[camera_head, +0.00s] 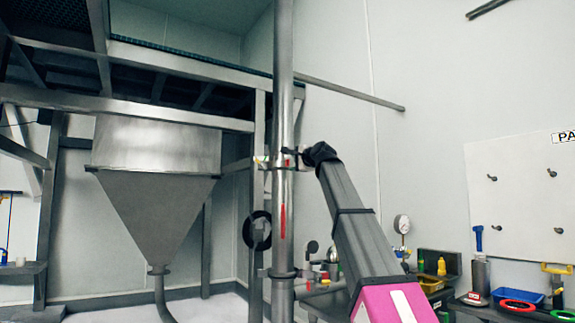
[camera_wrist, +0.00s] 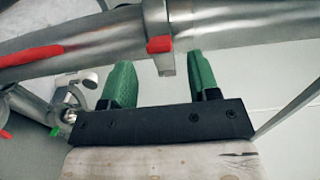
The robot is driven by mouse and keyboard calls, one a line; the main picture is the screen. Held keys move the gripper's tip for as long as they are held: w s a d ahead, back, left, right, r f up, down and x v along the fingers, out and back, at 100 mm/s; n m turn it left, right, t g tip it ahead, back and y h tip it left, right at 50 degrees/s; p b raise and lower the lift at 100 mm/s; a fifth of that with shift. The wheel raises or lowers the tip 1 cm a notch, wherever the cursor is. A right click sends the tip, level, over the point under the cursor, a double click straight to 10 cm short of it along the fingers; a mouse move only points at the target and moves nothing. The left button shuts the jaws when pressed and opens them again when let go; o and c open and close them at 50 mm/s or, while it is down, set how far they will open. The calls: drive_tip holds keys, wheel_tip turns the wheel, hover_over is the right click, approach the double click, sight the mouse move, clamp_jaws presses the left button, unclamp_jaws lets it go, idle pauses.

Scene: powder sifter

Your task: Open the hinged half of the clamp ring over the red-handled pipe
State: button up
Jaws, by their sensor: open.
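The steel pipe (camera_head: 283,190) stands upright in the head view, with a long red handle (camera_head: 282,222) on it. In the wrist view the pipe (camera_wrist: 100,52) runs across the top and the red handle (camera_wrist: 28,55) is at the left. The clamp ring (camera_wrist: 156,14) circles the pipe as a narrow metal band with a red tab (camera_wrist: 160,44). It looks closed. My gripper (camera_wrist: 160,64) is open, with one green finger on each side of the band's projecting end. Gaps show on both sides. In the head view my gripper (camera_head: 292,158) is small beside the pipe, its fingers unclear.
Another metal fitting (camera_wrist: 70,100) is near my left finger in the wrist view. In the head view a hopper (camera_head: 155,190) hangs from a steel frame at the left. A bench with trays (camera_head: 515,296) and a gauge (camera_head: 402,224) is at the right.

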sight(288, 163)
drive_tip(key=x, duration=0.5)
drive_tip(key=shift+w+a, duration=0.15)
clamp_jaws()
